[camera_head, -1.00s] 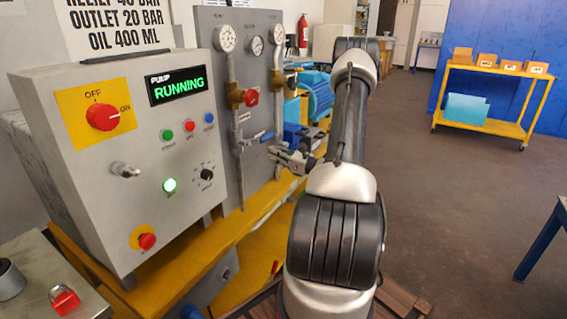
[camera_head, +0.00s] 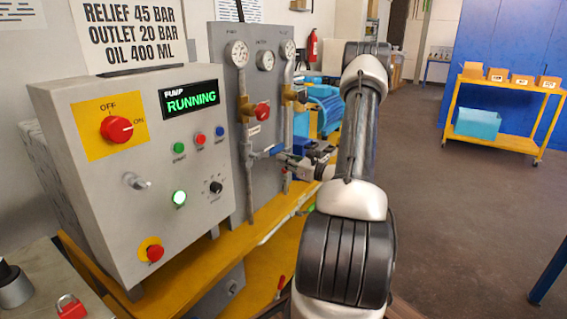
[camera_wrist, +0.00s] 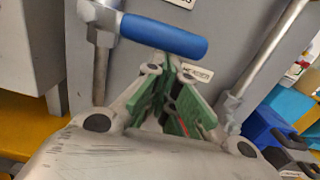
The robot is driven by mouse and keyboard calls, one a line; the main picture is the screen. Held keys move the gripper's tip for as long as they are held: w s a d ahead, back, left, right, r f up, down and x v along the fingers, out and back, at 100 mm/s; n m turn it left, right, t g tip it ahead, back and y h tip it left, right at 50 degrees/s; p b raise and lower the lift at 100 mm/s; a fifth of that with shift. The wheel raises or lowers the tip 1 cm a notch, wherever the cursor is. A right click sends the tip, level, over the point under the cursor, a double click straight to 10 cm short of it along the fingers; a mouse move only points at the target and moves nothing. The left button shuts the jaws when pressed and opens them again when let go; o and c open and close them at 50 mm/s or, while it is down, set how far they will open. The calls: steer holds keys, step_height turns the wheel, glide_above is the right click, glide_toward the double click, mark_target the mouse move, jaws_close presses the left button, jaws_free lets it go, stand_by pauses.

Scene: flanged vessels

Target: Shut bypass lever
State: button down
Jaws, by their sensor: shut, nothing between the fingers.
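A blue-handled lever (camera_wrist: 165,36) on a metal pipe lies roughly level across the upper part of the wrist view. In the head view the blue handle (camera_head: 276,150) shows on the lower pipework of the grey gauge panel. My gripper (camera_wrist: 172,68) is shut and empty, its green-padded fingers drawn together just below the handle in the wrist view. A small gap seems to show; I cannot tell if they touch. In the head view my gripper (camera_head: 285,158) is right beside the handle. A label by the lever is too blurred to read.
The control box (camera_head: 140,170) stands left with a lit RUNNING display (camera_head: 190,98). A red knob (camera_head: 262,111) and gauges (camera_head: 237,53) sit above the lever. A second pipe (camera_wrist: 262,65) runs right of my gripper. Open floor (camera_head: 450,220) lies to the right.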

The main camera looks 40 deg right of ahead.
steer(key=shift+w+r, duration=0.15)
steer(key=shift+r, duration=0.15)
steer(key=s+d+f, duration=0.3)
steer(key=s+f, duration=0.2)
steer(key=s, duration=0.5)
steer(key=shift+s+d, duration=0.2)
steer(key=shift+d, duration=0.15)
